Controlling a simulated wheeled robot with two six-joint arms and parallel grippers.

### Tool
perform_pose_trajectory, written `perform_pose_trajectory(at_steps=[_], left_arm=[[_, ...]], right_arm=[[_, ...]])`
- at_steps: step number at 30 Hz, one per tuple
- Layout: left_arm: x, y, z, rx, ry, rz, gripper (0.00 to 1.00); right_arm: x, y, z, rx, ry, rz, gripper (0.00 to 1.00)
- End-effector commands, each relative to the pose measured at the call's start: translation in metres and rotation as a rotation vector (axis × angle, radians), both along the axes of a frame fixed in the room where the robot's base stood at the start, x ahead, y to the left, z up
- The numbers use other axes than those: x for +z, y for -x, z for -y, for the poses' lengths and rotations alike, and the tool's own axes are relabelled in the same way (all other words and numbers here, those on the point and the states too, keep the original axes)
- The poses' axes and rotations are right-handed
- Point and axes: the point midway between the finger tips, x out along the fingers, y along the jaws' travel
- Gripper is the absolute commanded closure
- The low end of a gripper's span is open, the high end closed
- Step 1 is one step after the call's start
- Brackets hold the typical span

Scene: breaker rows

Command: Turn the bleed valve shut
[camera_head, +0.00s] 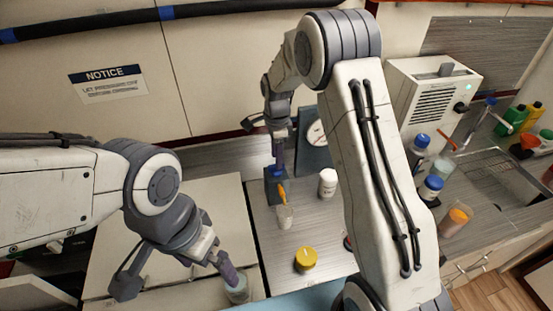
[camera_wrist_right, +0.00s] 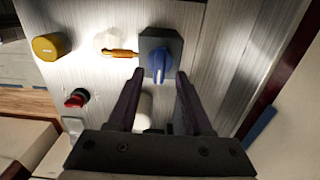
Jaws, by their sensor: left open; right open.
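The bleed valve appears to be the dark square block (camera_wrist_right: 172,43) with a blue knob (camera_wrist_right: 158,62); the knob also shows in the head view (camera_head: 275,171). In the head view the right gripper (camera_head: 278,153) is just above the block. My left gripper (camera_head: 228,272) is at lower left, beside a pale greenish cylinder (camera_head: 238,291).
A dark panel with a gauge (camera_head: 316,133) stands behind. A red knob (camera_wrist_right: 76,98) sits left in the wrist view. My right arm hides part of the counter.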

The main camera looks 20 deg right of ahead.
Motion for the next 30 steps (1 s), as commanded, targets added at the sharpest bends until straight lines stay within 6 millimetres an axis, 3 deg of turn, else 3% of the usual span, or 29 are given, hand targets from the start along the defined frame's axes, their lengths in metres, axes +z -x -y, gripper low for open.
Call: perform_pose_trajectory(at_steps=[7, 17, 21, 30], left_arm=[[0.009, 0.000, 0.000, -0.001, 0.000, 0.000, 0.01], [0.009, 0.000, 0.000, -0.001, 0.000, 0.000, 0.01], [0.009, 0.000, 0.000, -0.001, 0.000, 0.000, 0.01], [0.009, 0.000, 0.000, -0.001, 0.000, 0.000, 0.01]], right_arm=[[-0.027, 0.000, -0.002, 0.003, 0.000, -0.002, 0.50], [-0.031, -0.001, -0.003, 0.004, 0.000, 0.001, 0.50], [-0.031, -0.001, -0.003, 0.004, 0.000, 0.001, 1.00], [-0.031, -0.001, -0.003, 0.018, 0.000, 0.000, 1.00]])
